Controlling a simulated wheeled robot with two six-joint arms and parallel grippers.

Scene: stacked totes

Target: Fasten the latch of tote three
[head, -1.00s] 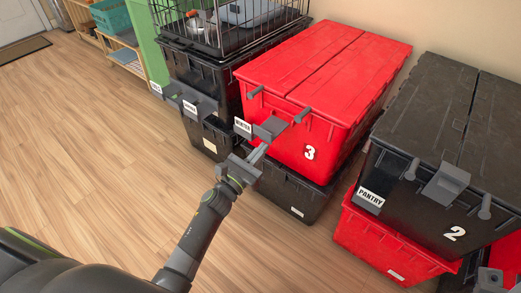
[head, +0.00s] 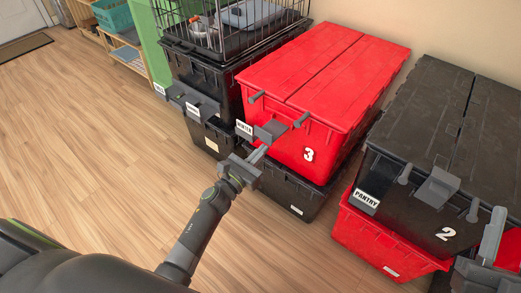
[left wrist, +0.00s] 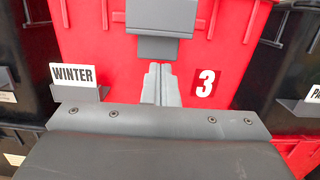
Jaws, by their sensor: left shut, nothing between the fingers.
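Tote three (head: 318,140) is red, with a split lid lying shut and a white "3" on its front. It sits on a black tote in the middle of the head view. Its grey latch (head: 270,130) juts out from the front below the lid edge, beside the "WINTER" label. The latch also shows at the top of the left wrist view (left wrist: 165,18). My left gripper (head: 260,153) is shut and empty, its fingertips just under the latch; I cannot tell whether they touch. My right gripper (head: 492,235) partly shows at the right edge; its jaws are unclear.
Black tote two (head: 405,215), labelled "PANTRY", stands on a red tote (head: 375,240) to the right. A wire crate (head: 235,30) sits on black totes (head: 208,82) at the back left. Open wooden floor (head: 90,130) lies to the left.

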